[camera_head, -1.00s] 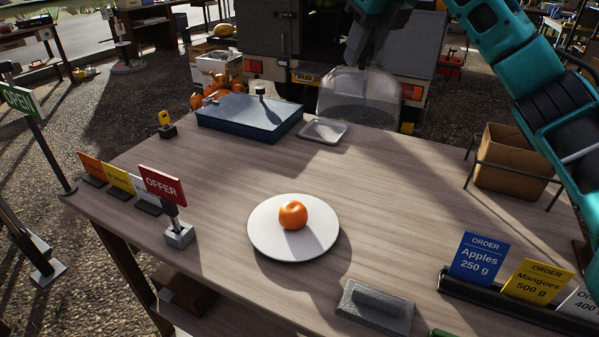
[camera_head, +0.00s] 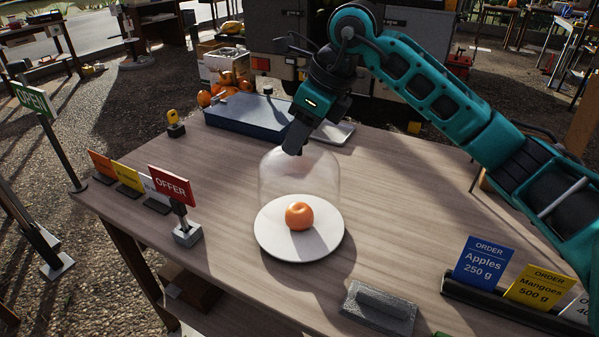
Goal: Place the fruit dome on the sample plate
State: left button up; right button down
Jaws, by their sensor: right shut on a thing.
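The clear fruit dome (camera_head: 283,178) hangs upright from my right gripper (camera_head: 295,146), which is shut on its top. In the picture the dome overlaps the back part of the white sample plate (camera_head: 275,240). I cannot tell whether its rim touches the plate or the table. An orange fruit (camera_head: 299,215) sits near the middle of the plate, at the dome's lower front edge in the picture. My left gripper is not in view.
A blue case (camera_head: 248,112) and a small metal tray (camera_head: 338,133) are at the table's back. A red OFFER sign (camera_head: 170,184) stands left of the plate. A grey block (camera_head: 379,306) and blue order card (camera_head: 482,262) are at the front right.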

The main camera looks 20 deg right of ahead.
aim_at(306, 157)
notch_tip(306, 157, down, 7)
jog(key=shift+f+b, duration=0.1)
jog(key=shift+b, duration=0.2)
jog(key=shift+f, duration=0.15)
jog(key=c, duration=0.8)
grip_release()
